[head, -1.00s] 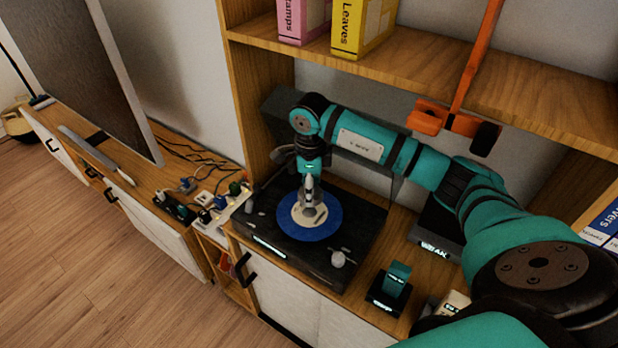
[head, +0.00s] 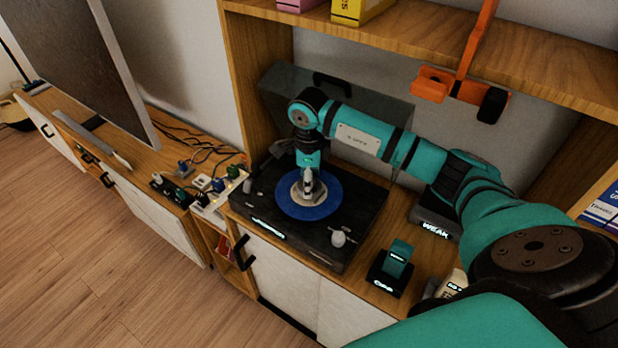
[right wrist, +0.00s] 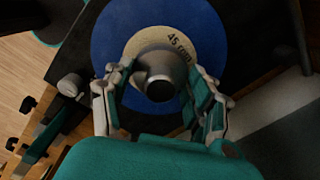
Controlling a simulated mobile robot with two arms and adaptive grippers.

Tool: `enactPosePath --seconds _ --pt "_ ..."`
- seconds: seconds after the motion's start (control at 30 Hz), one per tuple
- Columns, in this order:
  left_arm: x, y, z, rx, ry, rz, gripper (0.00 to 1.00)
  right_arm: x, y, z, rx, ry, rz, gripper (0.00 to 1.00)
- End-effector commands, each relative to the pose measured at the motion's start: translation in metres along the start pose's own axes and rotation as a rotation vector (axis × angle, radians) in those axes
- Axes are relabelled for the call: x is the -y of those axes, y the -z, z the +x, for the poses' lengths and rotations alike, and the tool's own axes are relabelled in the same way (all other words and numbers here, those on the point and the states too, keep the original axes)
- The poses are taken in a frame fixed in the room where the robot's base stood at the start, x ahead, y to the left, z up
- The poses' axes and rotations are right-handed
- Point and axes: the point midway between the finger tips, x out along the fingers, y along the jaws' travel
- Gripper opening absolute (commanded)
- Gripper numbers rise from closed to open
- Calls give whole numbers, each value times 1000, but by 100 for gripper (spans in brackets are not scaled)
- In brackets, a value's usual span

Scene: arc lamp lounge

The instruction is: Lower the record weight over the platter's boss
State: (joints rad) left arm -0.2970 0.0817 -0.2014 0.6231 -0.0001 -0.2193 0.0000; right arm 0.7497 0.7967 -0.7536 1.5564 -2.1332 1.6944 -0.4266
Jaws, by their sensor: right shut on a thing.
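My right gripper (head: 308,187) hangs pointing down over the middle of the turntable (head: 348,235). It is shut on the record weight, a dark grey round piece (right wrist: 161,76) seen from above between the fingers in the right wrist view. The weight is over the pale label of a blue record (head: 327,205) lying on the platter; the label (right wrist: 206,42) reads "45 rpm". The platter's boss is hidden under the weight and gripper. I cannot tell whether the weight touches the label. My left gripper is not in view.
An orange bracket (head: 455,88) hangs from the shelf above. Plugs and cables (head: 205,180) lie on the left cabinet.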

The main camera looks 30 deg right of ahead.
Motion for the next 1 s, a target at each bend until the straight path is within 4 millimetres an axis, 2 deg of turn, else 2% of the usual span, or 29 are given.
enactPosePath --seconds 0.13,0.43,0.47,0.6,0.67,0.9,1.0 --pt "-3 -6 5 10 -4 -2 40 0 0 5 1 1 0 17" --pt "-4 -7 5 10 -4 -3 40 0 0 5 1 1 0 17" --pt "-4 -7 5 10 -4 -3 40 0 0 5 1 1 0 61" --pt "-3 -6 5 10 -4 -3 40 0 0 5 0 0 0 79" --pt "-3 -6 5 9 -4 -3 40 0 0 5 0 0 0 84" --pt "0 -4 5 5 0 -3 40 0 0 5 -1 -1 0 84" --pt "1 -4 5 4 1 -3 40 0 0 -1 0 1 0 84"
